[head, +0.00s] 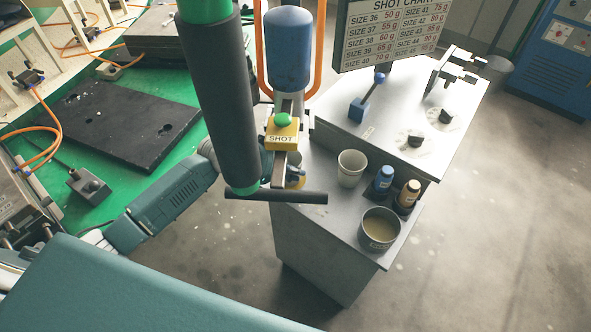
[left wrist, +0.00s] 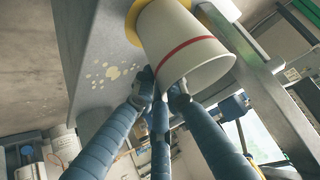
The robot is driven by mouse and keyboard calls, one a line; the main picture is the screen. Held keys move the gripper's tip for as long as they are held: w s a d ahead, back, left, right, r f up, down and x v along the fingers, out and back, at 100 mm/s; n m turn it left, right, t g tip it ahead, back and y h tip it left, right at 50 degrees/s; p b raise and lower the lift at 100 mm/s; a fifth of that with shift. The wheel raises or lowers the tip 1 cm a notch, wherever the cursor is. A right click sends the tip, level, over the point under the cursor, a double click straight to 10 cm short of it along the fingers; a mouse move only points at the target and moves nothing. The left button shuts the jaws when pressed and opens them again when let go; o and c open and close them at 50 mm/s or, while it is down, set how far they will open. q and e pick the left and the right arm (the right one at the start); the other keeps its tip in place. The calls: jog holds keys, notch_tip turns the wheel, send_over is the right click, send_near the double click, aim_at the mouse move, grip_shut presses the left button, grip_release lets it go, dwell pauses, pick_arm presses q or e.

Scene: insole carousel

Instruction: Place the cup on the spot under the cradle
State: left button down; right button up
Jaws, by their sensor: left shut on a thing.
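A white cup with a red stripe (left wrist: 185,47) fills the upper middle of the left wrist view. Its far end meets a yellow ring on a grey surface (left wrist: 151,10); I cannot tell whether it touches. My left gripper (left wrist: 162,88) is shut on this cup, its blue fingers against the side. In the head view my left arm reaches in from the left and passes behind a dark upright tube, which hides most of the gripper and held cup. A yellow patch (head: 299,184) shows just right of the tube, below the yellow SHOT block (head: 282,134). My right gripper is out of view.
A pale cup (head: 351,168), a blue bottle (head: 382,179), an amber bottle (head: 408,194) and a pot of beige liquid (head: 380,229) stand on the grey bench (head: 330,212). The dark tube (head: 218,100) with its crossbar stands close to my arm.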

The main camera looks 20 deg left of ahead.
pick_arm(q)
jog(key=shift+w+d+r+p, duration=0.1)
jog(key=shift+w+d+p, duration=0.2)
jog(key=shift+f, duration=0.25)
jog(key=c, duration=1.7)
grip_release()
jog(key=shift+c, duration=0.2)
jog(key=shift+s+a, duration=0.1)
jog(key=b+v, duration=0.1)
jog(key=v, duration=1.1)
